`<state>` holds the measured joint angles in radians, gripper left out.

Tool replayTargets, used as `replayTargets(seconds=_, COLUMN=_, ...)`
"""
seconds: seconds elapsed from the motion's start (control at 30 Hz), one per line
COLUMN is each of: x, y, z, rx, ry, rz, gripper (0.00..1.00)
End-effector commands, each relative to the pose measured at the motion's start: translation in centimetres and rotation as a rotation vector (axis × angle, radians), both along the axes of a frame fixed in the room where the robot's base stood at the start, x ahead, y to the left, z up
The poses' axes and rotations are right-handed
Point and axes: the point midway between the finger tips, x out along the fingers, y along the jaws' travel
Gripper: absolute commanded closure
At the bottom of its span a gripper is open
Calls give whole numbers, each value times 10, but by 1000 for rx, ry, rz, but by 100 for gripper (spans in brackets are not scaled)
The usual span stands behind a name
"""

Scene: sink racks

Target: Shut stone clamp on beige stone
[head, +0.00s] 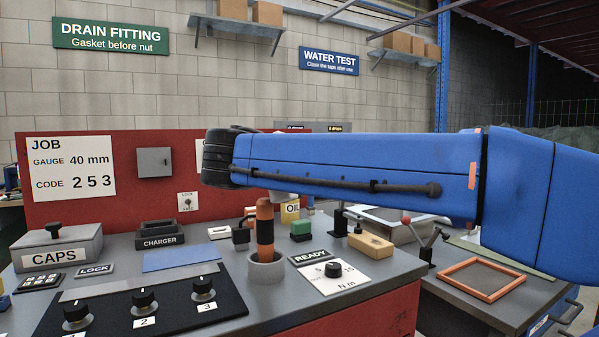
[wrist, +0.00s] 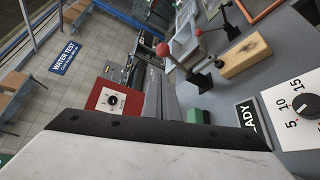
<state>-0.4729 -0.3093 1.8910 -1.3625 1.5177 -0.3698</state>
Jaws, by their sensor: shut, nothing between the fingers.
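The beige stone (head: 371,246) is a block lying on the bench beside the dial plate. It also shows in the wrist view (wrist: 245,56). The stone clamp (head: 340,222) is black and stands just behind the stone; the arm hides its top in the head view. In the wrist view the clamp (wrist: 196,76) has a red-ball lever standing up from the bench, and a black tip near the stone's end; contact is unclear. My gripper (wrist: 160,84) is shut and empty, apart from clamp and stone. In the head view the arm mostly hides it.
Close by are a green block (head: 301,230), a dial plate (head: 333,271) and an orange-handled tool in a grey cup (head: 266,268). Another lever (head: 427,255) stands near an orange-framed screen (head: 481,280) at right. A blue mat (head: 182,258) lies left.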

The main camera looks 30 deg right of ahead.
Motion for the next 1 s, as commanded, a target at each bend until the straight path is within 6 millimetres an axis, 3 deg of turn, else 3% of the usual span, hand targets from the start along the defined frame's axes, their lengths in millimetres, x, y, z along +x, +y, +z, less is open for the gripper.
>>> replayTargets(seconds=0.5, x=-24, y=44, z=10, rx=0, ry=0, rz=3, gripper=100)
replayTargets(seconds=1.0, x=-27, y=48, z=11, rx=0, ry=1, rz=0, gripper=100)
